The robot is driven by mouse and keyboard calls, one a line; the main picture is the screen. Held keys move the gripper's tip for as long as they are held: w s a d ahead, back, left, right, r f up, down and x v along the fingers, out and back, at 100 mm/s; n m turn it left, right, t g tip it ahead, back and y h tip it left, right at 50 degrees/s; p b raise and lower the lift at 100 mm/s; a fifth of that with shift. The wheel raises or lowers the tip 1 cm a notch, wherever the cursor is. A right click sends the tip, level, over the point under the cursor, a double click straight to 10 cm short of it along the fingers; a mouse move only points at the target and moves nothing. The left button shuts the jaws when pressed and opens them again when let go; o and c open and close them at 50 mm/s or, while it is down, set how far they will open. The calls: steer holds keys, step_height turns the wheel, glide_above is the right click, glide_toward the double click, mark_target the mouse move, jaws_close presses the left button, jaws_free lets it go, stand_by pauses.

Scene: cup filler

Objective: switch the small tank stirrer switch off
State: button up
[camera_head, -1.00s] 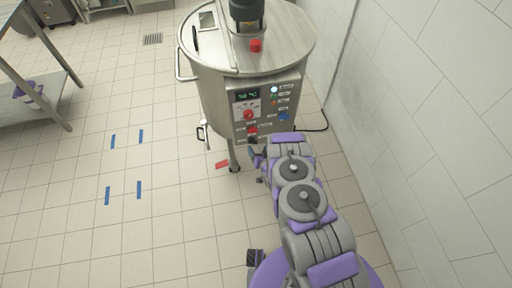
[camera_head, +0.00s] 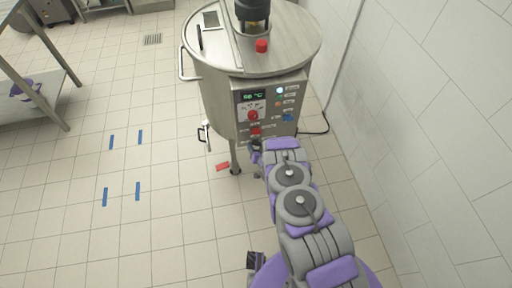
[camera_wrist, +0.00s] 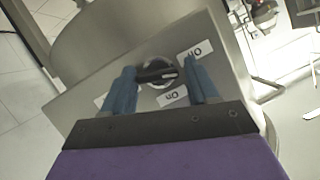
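The steel tank (camera_head: 222,92) stands at the back with a control panel (camera_head: 284,99) on its front. In the wrist view a black rotary stirrer switch (camera_wrist: 157,72) sits on a grey panel face (camera_wrist: 92,88). An "Off" label (camera_wrist: 195,50) is at its upper right and an "On" label (camera_wrist: 172,97) below it. Its handle lies nearly level; I cannot tell which label it is set to. My gripper (camera_wrist: 159,67) is open, with one blue finger on each side of the switch. I cannot tell whether either finger touches it. In the head view my gripper (camera_head: 256,151) is at the panel's lower edge.
The panel also has a red knob (camera_head: 253,115), a lit display and small lights. A red button (camera_head: 262,46) is on the lid. A white wall (camera_head: 430,120) stands close on the right. A shelf (camera_head: 40,100) is at the far left.

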steer(key=shift+d+r, duration=0.1)
steer(key=shift+d, duration=0.35)
steer(key=c, duration=0.6)
steer(key=shift+a+r+p, duration=0.2)
steer(key=shift+a+p, duration=0.05)
steer(key=shift+p, duration=0.25)
steer(key=shift+s+n+h+p, duration=0.1)
steer(key=shift+n+h+p, duration=0.3)
steer(key=shift+n+p, duration=0.1)
steer(key=shift+a+f+n+h+p, duration=0.1)
steer(key=shift+f+n+h+p, duration=0.05)
steer(key=shift+n+h+p, duration=0.6)
steer(key=shift+y, duration=0.25)
steer(key=o, duration=1.1)
steer(key=shift+c, duration=0.2)
steer(key=p+v, duration=0.4)
steer(key=v, duration=1.3)
steer(key=shift+s+f, duration=0.25)
steer(key=shift+s, duration=0.05)
